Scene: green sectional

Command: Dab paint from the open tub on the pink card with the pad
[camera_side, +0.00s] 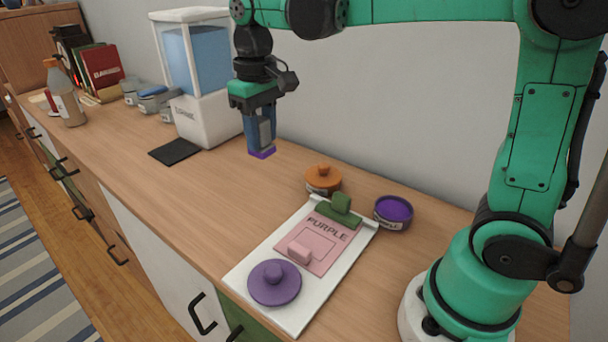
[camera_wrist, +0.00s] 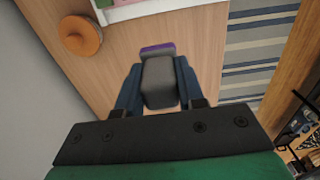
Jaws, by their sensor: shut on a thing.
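My gripper (camera_side: 260,132) is shut on the pad (camera_wrist: 158,82), a grey block with a purple underside (camera_side: 262,154). It holds the pad in the air above the counter, left of the tubs and apart from the card. The open tub (camera_side: 393,223) stands right of the board, with purple paint (camera_side: 394,208) inside. The pink card (camera_side: 322,262) lies on a white board under a green clip (camera_side: 340,208). It reads "PURPLE" and has an outlined square that looks plain pink. A small pink block (camera_side: 299,251) sits at the card's lower edge.
A purple lid (camera_side: 274,284) lies on the white board (camera_side: 240,276). A closed orange-lidded tub (camera_side: 322,180) stands behind; its lid shows in the wrist view (camera_wrist: 80,36). A water dispenser (camera_side: 204,117), black mat (camera_side: 175,151) and bottle (camera_side: 66,97) stand left. Counter left of the board is clear.

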